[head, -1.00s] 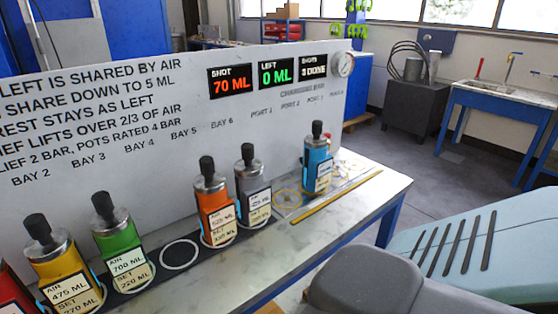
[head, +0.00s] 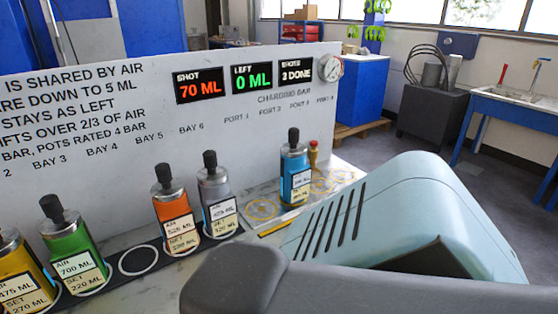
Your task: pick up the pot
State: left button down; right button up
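Several pots with black knobs stand upright in a row along the panel. A blue pot (head: 296,178) stands apart at the right on the charging area, near yellow port rings. A grey pot (head: 217,198) and an orange pot (head: 174,213) stand side by side in the bays. A green pot (head: 72,243) and a yellow pot (head: 14,268), cut off by the left edge, stand further left. The pots' labels show AIR and SET values. Neither of my grippers shows; a large teal and grey arm part of mine fills the lower right.
An empty ringed bay (head: 138,260) lies between the green and orange pots. The white panel (head: 110,150) rises behind the pots, with displays reading 70 ML, 0 ML and 3 DONE. A gauge (head: 331,68) tops its right end. A small red-topped fitting (head: 313,153) stands beside the blue pot.

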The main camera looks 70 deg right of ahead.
aim_at(295, 176)
jog(key=k+l+u, duration=0.75)
jog(key=k, duration=0.25)
jog(key=k+l+u, duration=0.15)
jog(key=k, duration=0.25)
jog(key=k+l, duration=0.15)
jog(key=k, duration=0.3)
jog(key=k+l, duration=0.1)
jog(key=k, duration=0.3)
